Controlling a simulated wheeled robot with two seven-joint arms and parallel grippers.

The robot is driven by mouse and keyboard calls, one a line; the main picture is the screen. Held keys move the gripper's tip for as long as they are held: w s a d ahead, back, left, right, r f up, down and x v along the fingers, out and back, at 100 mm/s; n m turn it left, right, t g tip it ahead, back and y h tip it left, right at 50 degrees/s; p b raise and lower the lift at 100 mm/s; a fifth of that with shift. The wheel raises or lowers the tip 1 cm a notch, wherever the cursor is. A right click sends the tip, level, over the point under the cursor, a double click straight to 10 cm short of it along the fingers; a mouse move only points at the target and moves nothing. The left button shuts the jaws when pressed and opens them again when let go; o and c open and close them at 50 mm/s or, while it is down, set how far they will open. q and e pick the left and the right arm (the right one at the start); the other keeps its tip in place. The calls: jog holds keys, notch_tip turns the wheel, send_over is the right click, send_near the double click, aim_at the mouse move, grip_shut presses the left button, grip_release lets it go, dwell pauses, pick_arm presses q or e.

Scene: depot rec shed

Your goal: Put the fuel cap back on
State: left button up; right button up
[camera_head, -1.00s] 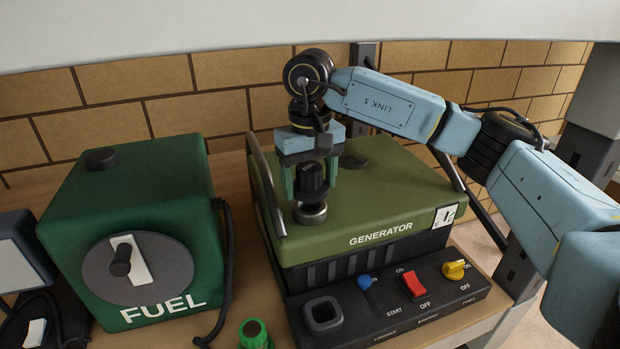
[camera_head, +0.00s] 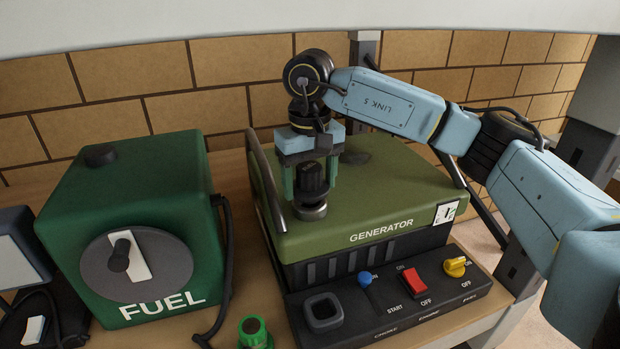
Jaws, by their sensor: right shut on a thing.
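The black ribbed fuel cap (camera_head: 312,177) is between the fingers of my right gripper (camera_head: 312,187), which is shut on it. The cap is upright, directly over the metal filler neck (camera_head: 311,211) on top of the green generator (camera_head: 385,205). I cannot tell whether the cap is seated on the neck, as the fingers partly cover the join. My left gripper is not in view.
A green fuel tank (camera_head: 190,225) with a dial stands at left, its black hose beside the generator. A control panel (camera_head: 440,301) with a red switch and blue and yellow knobs lies in front. A green-capped item (camera_head: 254,332) is at the front edge.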

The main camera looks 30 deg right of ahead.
jog(key=shift+f+b, duration=0.8)
jog(key=shift+f, duration=0.25)
jog(key=o, duration=1)
jog(key=shift+o, duration=0.2)
